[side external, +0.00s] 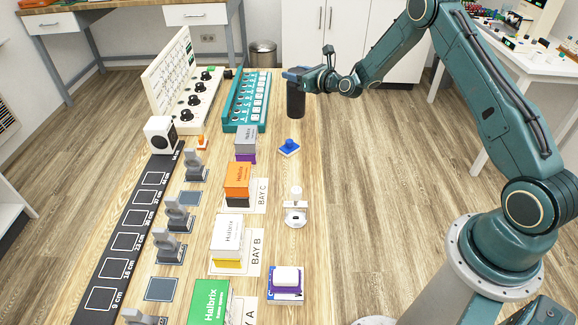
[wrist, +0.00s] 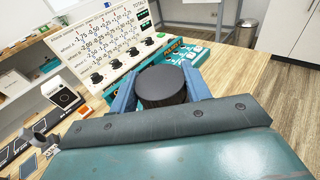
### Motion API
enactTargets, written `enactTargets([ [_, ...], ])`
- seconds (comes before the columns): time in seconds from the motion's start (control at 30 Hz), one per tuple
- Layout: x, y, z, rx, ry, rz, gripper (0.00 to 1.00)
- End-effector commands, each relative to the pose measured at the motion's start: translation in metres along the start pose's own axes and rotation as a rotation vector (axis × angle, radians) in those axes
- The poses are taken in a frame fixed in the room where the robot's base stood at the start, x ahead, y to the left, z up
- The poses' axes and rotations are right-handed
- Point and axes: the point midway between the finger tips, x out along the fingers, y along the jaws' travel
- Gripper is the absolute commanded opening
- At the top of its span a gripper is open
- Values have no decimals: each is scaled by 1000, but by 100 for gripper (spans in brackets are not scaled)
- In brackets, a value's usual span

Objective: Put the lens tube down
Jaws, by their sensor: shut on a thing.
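The lens tube (side external: 295,103) is a black cylinder, held upright in my gripper (side external: 299,76) at the far right end of the wooden table. Its round dark top (wrist: 162,84) fills the space between my two blue fingers in the wrist view. My gripper is shut on the tube's upper part. I cannot tell whether its lower end touches the table or is a little above it.
A teal panel with white keys (side external: 247,98) is just left of the tube, with a cream dial board (side external: 187,85) beyond it. A blue piece (side external: 289,147) lies nearer. Boxes stand along the bays, including an orange box (side external: 238,180).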

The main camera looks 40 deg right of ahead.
Motion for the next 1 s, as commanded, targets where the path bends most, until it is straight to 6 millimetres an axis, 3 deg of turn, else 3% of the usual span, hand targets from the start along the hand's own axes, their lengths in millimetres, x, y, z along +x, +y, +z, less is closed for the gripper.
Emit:
enactTargets([
  [0.17, 0, 0, -2, 0, -1, -1, 3],
  [0.53, 5, 0, -35, 1, -1, -1, 3],
  [1.0, 6, 0, -40, 0, -1, -1, 3],
])
